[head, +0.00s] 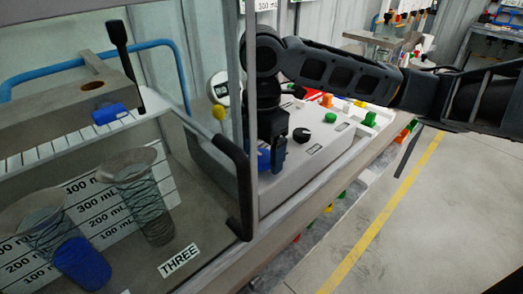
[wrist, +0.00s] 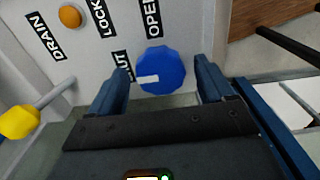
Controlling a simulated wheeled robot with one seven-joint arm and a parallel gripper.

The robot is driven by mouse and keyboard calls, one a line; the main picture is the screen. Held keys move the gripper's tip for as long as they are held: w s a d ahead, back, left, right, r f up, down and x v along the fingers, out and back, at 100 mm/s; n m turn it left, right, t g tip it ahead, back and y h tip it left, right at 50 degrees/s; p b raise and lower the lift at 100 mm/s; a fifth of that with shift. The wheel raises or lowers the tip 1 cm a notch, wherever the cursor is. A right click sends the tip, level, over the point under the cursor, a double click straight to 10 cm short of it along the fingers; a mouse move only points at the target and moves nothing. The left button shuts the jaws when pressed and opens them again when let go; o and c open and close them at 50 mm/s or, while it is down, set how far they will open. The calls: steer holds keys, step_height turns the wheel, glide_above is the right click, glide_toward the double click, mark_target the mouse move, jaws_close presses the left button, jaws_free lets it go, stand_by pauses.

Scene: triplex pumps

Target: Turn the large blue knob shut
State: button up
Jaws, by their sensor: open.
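The large blue knob (wrist: 161,70) is round with a scalloped edge and sits on a pale panel. Its white pointer mark points left in the wrist view, towards the partly hidden label ending in "UT" (wrist: 122,62); the "OPEN" label (wrist: 153,18) is above it. In the head view, a bit of the knob (head: 263,158) shows beside my fingers. My gripper (wrist: 162,82) is open, with one blue finger on each side of the knob. Visible gaps lie between the knob and both fingers in the wrist view.
A yellow-tipped lever (wrist: 20,122) and an orange button (wrist: 70,17) are left of the knob. A black knob (head: 302,135) and a green one (head: 330,117) stand on the same box. A glass case (head: 240,110) with a black handle (head: 236,190) stands close left of my gripper.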

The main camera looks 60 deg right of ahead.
mark_target(262, 156)
step_height(262, 156, up, 8)
steer(key=shift+f, duration=0.1)
stand_by(0.4)
steer(key=shift+s, duration=0.1)
stand_by(0.4)
